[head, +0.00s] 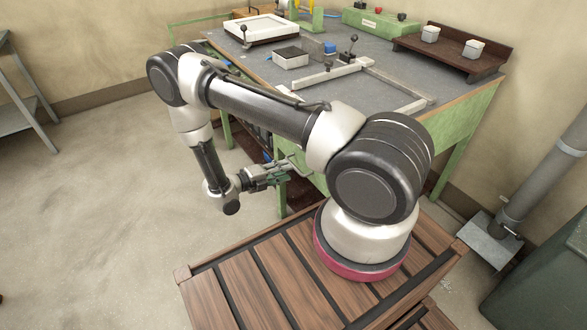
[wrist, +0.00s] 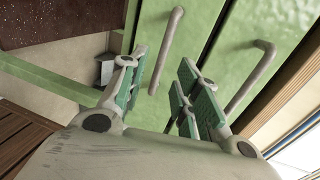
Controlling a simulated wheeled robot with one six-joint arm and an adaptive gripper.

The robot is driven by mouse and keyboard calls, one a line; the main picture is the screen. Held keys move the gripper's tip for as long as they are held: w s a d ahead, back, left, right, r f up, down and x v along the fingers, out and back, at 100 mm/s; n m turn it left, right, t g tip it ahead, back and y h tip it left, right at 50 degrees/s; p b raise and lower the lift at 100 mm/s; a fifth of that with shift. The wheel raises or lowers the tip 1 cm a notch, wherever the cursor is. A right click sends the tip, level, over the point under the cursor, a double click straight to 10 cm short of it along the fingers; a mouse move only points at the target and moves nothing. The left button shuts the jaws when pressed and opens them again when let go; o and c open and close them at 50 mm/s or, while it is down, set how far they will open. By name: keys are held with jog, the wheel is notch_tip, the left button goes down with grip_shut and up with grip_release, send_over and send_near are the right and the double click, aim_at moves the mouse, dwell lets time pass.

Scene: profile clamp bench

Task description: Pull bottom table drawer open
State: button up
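The table (head: 300,70) has green drawer fronts, mostly hidden by my arm in the head view. The wrist view is tilted, with the wooden tabletop edge to the right. The bottom drawer (wrist: 140,30) is the left green front, and its grey bar handle (wrist: 166,50) runs between my fingers. The upper drawer (wrist: 240,45) has a similar handle (wrist: 250,80), outside my right finger. My gripper (wrist: 165,75) is open, with green-padded fingers on either side of the lower handle; contact is not clear. In the head view my gripper (head: 277,178) is low beside the table's front.
A speckled brown surface (wrist: 50,20) lies beyond the bottom drawer. The tabletop holds a frame (head: 345,80), a white tray (head: 291,58) and a brown rack (head: 455,50). The floor (head: 100,190) left of the table is open.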

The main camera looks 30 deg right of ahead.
aim_at(295, 168)
jog(key=x, duration=0.5)
jog(key=shift+d, duration=0.3)
grip_shut()
